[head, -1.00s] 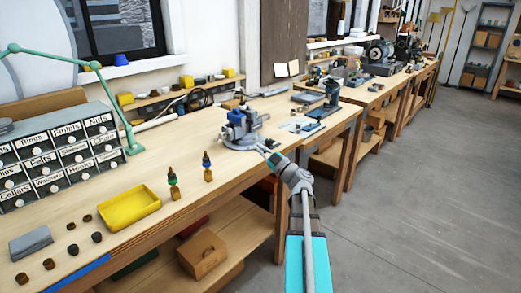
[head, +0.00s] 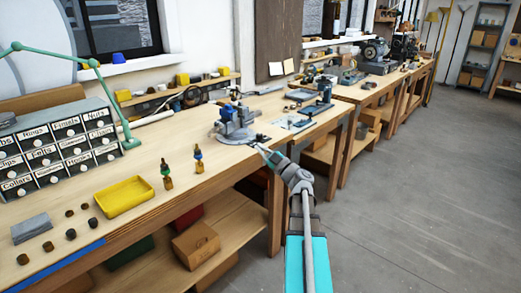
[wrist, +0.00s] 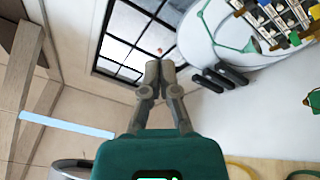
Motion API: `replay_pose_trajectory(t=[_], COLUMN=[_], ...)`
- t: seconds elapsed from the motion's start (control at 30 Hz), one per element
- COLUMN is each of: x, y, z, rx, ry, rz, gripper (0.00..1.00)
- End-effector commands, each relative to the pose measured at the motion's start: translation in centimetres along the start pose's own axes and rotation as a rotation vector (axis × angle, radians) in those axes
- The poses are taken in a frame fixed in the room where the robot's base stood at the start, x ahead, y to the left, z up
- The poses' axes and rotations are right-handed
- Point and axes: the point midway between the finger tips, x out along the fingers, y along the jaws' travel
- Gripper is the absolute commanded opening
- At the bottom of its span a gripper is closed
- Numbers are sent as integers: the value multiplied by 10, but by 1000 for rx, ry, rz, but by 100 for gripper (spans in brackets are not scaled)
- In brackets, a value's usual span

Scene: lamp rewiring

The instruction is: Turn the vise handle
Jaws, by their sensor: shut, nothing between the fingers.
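The grey vise with blue parts (head: 237,124) is fixed near the front edge of the workbench (head: 150,160) in the head view. Its handle is too small to make out for certain. My gripper (head: 261,149) is just right of and in front of the vise base, close to the bench's edge. I cannot tell whether it touches the vise. In the wrist view my gripper (wrist: 158,68) has its two fingers together with nothing between them. I cannot make out the vise in the wrist view.
Two small dropper bottles (head: 198,160) and a yellow tray (head: 124,197) stand left of the vise. A labelled drawer cabinet (head: 62,150) and green lamp (head: 97,65) are farther left. Open floor (head: 420,190) is at the right.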

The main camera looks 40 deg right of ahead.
Motion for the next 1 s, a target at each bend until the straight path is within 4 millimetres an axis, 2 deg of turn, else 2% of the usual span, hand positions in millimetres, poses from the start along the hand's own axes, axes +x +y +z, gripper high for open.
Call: replay_pose_trajectory(t=[0.07, 0.37, 0.57, 0.77, 0.87, 1.0], x=[1, 12, 21, 31, 35, 34], y=[-2, -34, -68, -119, -156, -219], z=[0, -3, -7, -12, -16, -22], rx=[4, 69, 140, 242, 313, 432], ry=[0, -15, -40, -95, -147, -272], rz=[-6, -96, -194, -335, -435, -601], gripper=[0, 0, 0, 0, 0, 0])
